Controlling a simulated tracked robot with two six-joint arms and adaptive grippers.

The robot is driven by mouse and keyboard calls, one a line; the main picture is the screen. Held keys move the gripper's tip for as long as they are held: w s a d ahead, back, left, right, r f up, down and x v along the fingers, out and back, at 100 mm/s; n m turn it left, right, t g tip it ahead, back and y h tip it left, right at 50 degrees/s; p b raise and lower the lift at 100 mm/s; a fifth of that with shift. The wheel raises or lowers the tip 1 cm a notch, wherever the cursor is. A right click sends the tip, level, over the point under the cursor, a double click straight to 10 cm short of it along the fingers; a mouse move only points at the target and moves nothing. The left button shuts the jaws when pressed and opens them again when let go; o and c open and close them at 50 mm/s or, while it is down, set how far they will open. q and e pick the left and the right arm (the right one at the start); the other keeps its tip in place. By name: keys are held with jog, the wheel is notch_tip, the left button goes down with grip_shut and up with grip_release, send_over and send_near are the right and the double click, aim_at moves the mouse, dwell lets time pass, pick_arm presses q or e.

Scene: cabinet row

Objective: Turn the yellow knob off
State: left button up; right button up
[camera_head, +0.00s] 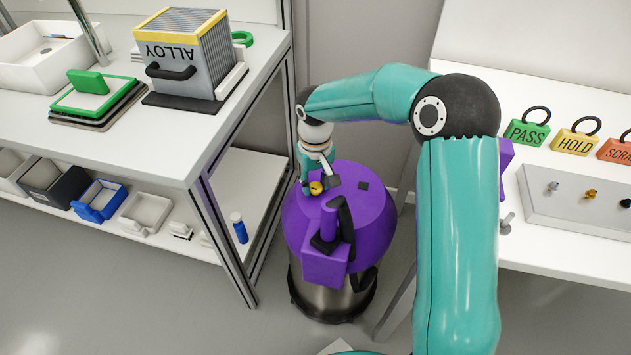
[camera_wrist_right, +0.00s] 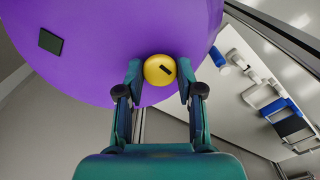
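The yellow knob (camera_head: 316,188) is on the top of a purple domed vessel (camera_head: 364,215). In the right wrist view the round yellow knob (camera_wrist_right: 158,71) has a short dark mark lying at a slant. My right gripper (camera_head: 311,174) is at the knob from above, and in the wrist view the gripper (camera_wrist_right: 160,75) has one fingertip on each side of it. The fingertips are very close to the knob's edges; I cannot tell whether they press on it. My left gripper is not in view.
A dark square (camera_head: 363,185) and a purple-and-black fitting (camera_head: 331,232) are on the vessel. A left bench (camera_head: 190,155) carries an ALLOY box (camera_head: 203,55). A right table (camera_head: 565,250) holds a panel with small knobs (camera_head: 540,203). Grey floor shows at lower left.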

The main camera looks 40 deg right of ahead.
aim_at(315, 186)
jog(key=shift+c, duration=1)
jog(key=shift+r+n+p, duration=0.15)
jog(key=shift+n+p, duration=0.2)
jog(key=shift+n, duration=0.35)
jog(key=o, duration=1.1)
jog(key=shift+o, duration=0.2)
notch_tip(315, 186, up, 12)
